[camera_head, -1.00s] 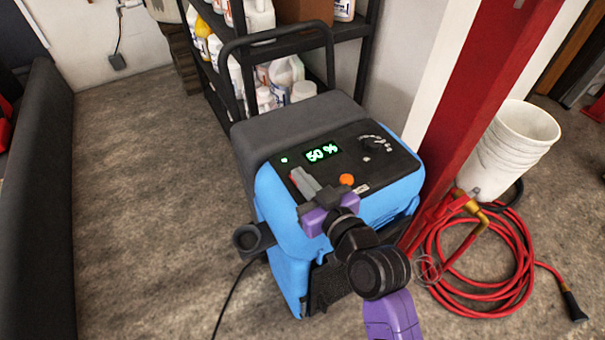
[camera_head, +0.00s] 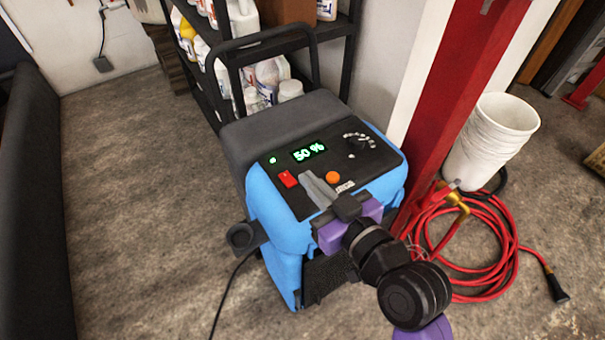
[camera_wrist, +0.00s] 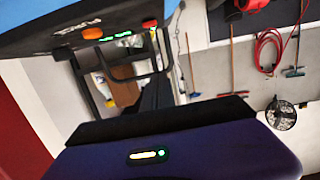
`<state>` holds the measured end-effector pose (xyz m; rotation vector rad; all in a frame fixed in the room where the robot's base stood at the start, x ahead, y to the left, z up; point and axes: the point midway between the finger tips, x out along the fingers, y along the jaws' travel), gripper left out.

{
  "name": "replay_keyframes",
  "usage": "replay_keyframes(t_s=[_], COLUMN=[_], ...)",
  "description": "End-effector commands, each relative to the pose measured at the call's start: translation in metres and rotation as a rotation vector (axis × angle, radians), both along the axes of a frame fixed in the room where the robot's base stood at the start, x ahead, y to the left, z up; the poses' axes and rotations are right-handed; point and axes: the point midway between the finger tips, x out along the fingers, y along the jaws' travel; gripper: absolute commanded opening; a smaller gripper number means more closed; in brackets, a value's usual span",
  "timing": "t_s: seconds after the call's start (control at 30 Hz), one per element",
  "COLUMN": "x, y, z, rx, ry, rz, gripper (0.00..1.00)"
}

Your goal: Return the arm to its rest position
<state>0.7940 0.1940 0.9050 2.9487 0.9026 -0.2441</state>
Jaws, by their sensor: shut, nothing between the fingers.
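My gripper (camera_head: 317,187) is shut and empty, with its grey fingers together. In the head view it appears in front of the control panel of a blue machine (camera_head: 280,230). The panel has a green display (camera_head: 308,152) reading 50 %, a red switch (camera_head: 289,179), an orange button (camera_head: 333,177) and a dial (camera_head: 357,143). The gripper looks apart from the switch; I cannot tell its exact gap to the panel. The wrist view shows the red switch (camera_wrist: 149,23), the orange button (camera_wrist: 93,33) and the lit display tilted near the top.
A red post (camera_head: 455,110) stands right of the machine, with stacked white buckets (camera_head: 487,140) and a coiled red hose (camera_head: 480,250) beside it. A shelf with bottles (camera_head: 270,75) is behind. Open floor (camera_head: 140,200) lies to the left.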

Motion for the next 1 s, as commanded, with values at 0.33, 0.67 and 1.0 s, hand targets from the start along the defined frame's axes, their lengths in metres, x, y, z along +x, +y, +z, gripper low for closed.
replay_keyframes(t_s=[0.33, 0.67, 1.0], x=[-0.003, -0.003, -0.007], y=[-0.002, -0.002, -0.051], z=[0.001, 0.002, 0.038], rx=[0.000, 0.007, 0.152], ry=[0.000, 0.003, -0.117], rz=[0.000, -0.002, -0.205], gripper=[0.00, 0.00, 0.00])
